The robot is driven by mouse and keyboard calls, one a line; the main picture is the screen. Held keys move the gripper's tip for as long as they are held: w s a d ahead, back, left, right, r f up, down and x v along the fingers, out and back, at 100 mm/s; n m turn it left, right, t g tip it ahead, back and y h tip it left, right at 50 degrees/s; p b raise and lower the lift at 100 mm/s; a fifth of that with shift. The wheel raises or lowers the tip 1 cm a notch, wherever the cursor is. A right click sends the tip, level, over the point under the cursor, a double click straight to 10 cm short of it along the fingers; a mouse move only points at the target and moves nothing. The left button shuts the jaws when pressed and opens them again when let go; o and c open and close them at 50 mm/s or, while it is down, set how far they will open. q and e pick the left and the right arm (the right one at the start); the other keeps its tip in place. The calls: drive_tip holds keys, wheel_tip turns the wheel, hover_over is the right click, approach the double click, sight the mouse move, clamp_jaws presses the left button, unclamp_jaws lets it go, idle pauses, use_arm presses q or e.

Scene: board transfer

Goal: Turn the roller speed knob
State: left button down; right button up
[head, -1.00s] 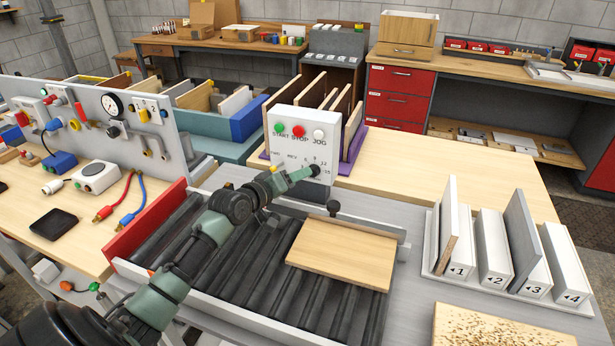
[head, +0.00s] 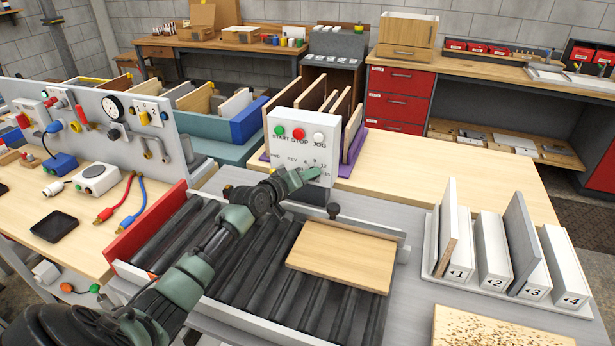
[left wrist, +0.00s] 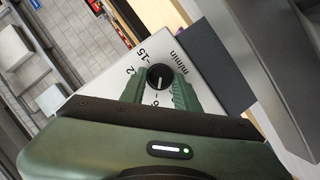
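The roller speed knob is a small black dial (left wrist: 159,77) with a white mark, on the front of a white control box (head: 293,150). In the left wrist view its printed scale shows partly, with 12, 15 and m/min readable. My left gripper (head: 312,174) reaches the lower right of the box and hides the knob in the head view. In the left wrist view its green fingers (left wrist: 159,88) lie on both sides of the knob and appear closed against it. The white mark points down in that picture. My right gripper is not in view.
The box has green, red and white buttons (head: 299,134). Below it lies a roller conveyor (head: 235,262) with a wooden board (head: 341,254) on it. A numbered rack (head: 490,272) with upright boards stands at right.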

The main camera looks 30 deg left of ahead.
use_arm(q)
drive_tip(key=shift+w+d+r+m+g+y+p, duration=0.2)
drive_tip(key=shift+m+y+p, duration=0.65)
drive_tip(key=shift+p, duration=0.7)
drive_tip(key=shift+s+d+f+m+g+y+p, duration=0.15)
drive_tip(key=shift+m+g+y+p, duration=0.25)
drive_tip(key=shift+m+p, duration=0.95)
drive_tip(key=shift+w+d+r+m+g+y+p, duration=0.15)
drive_tip(key=shift+m+y+p, duration=0.6)
drive_tip(key=shift+p, duration=1)
drive_tip(key=shift+s+a, duration=0.1)
drive_tip(key=c, duration=1.1)
unclamp_jaws()
drive_tip(key=shift+o, duration=0.2)
drive_tip(key=shift+s, duration=0.15)
drive_tip(key=b+v, duration=0.1)
drive_tip(key=v, duration=0.6)
drive_tip(key=shift+s+r, duration=0.2)
